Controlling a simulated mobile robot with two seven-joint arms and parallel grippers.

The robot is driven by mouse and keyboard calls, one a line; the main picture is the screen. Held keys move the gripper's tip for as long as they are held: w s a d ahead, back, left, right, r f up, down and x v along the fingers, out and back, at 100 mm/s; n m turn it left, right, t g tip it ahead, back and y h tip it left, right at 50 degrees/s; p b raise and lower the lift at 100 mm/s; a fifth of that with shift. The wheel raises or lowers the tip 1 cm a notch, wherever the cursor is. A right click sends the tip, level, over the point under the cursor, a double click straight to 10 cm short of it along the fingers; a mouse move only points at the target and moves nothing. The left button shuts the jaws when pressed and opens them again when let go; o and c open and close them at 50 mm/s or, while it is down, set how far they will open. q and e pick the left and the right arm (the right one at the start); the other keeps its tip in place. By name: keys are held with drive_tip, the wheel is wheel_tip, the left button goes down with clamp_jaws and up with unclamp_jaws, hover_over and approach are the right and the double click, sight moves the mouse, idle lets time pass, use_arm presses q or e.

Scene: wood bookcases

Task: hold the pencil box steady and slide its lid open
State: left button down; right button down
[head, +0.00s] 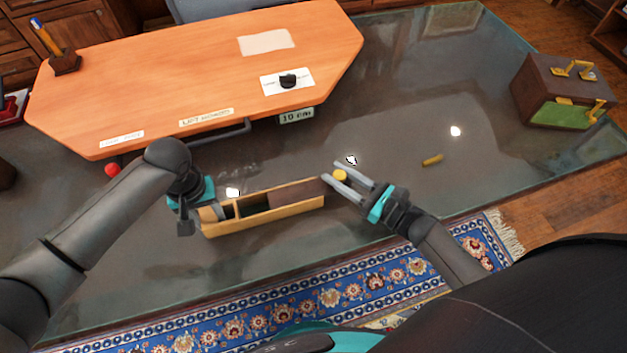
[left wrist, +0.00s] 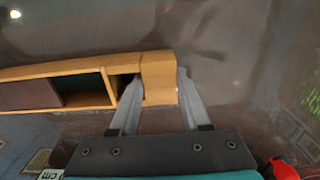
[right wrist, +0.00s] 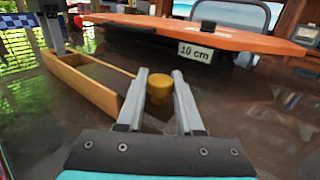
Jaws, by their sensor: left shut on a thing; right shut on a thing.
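The pencil box (head: 264,218) is a long, narrow, light-wood box on the dark glass tabletop. Its brown lid (head: 296,193) covers the right part, and the left part is open, showing a dark green interior. My left gripper (head: 208,210) is shut on the box's left end block (left wrist: 158,78), one finger inside the end compartment. My right gripper (head: 343,174) is shut on a round yellow knob (right wrist: 159,88) just beyond the box's right end. I cannot see clearly how the knob joins the lid.
An orange board (head: 200,70) with labels and a grey handle (head: 222,133) lies behind the box. A small brass piece (head: 432,159) lies to the right. A brown case with yellow handles (head: 545,92) stands at the far right. The glass between them is clear.

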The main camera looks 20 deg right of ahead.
use_arm(q)
drive_tip(key=shift+a, duration=0.1)
use_arm(e)
drive_tip(key=d, duration=0.6)
drive_tip(key=shift+d, duration=0.35)
drive_tip(key=c, duration=0.5)
unclamp_jaws()
drive_tip(key=shift+a, duration=0.1)
drive_tip(key=v, duration=1.2)
